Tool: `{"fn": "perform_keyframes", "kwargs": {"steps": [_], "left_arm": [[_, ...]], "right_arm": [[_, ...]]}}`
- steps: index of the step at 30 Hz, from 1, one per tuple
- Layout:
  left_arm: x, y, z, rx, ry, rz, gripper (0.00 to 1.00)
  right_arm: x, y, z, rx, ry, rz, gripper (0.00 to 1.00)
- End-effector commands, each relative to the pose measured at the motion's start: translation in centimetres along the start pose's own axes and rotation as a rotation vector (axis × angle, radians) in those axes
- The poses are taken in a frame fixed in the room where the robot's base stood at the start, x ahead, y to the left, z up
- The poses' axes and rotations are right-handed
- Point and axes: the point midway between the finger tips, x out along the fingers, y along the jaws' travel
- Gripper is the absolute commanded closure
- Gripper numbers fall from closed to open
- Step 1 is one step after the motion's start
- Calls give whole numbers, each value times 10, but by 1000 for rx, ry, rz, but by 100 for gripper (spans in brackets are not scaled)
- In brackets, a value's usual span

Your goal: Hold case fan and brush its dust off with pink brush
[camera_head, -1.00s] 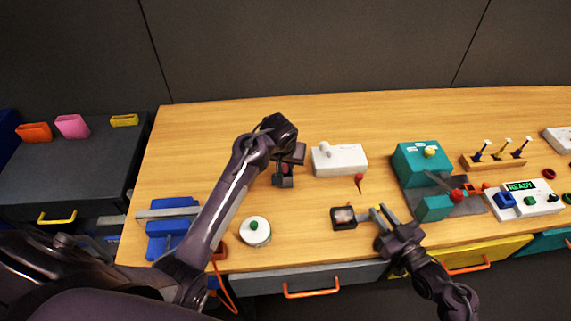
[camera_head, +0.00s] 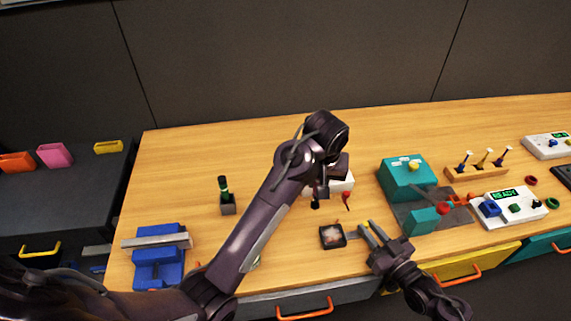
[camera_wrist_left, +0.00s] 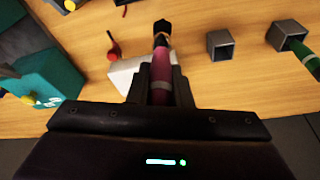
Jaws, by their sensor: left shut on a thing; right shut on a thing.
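The case fan (camera_head: 332,236) is a small dark square frame with a greyish dusty face, low over the front of the table. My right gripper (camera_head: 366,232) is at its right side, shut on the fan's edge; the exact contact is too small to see. My left gripper (camera_head: 320,191) is above and left of the fan, in front of a white box. In the left wrist view it is shut on the pink brush (camera_wrist_left: 160,72), whose dark tip points away from the jaws. In the head view only the dark brush tip (camera_head: 315,205) shows, above the fan and apart from it.
A green brush (camera_head: 225,188) stands in a grey holder at left; an empty holder (camera_wrist_left: 220,44) shows in the wrist view. A white box (camera_head: 342,184), red screwdriver-like item (camera_head: 347,201), teal station (camera_head: 405,178) and blue stand (camera_head: 158,262) are around. Table at back is clear.

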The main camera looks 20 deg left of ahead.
Motion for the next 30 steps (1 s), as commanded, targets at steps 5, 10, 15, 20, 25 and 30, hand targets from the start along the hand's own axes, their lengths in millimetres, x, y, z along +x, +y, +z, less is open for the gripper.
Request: {"fn": "perform_keyframes", "kwargs": {"steps": [5,10,15,20,25,30], "left_arm": [[-5,40,28,6,-43,-21,100],[-4,52,39,5,-59,-33,100],[9,52,43,3,-60,-34,100],[25,52,47,5,-59,-34,100],[36,52,49,5,-58,-34,100],[41,52,50,4,-57,-32,100]], "right_arm": [[0,0,0,0,-1,1,100],[0,0,0,1,-1,1,100],[0,0,0,1,-1,0,100],[0,0,0,1,-1,0,100],[0,0,0,1,-1,0,100],[0,0,0,1,-1,0,100]]}}
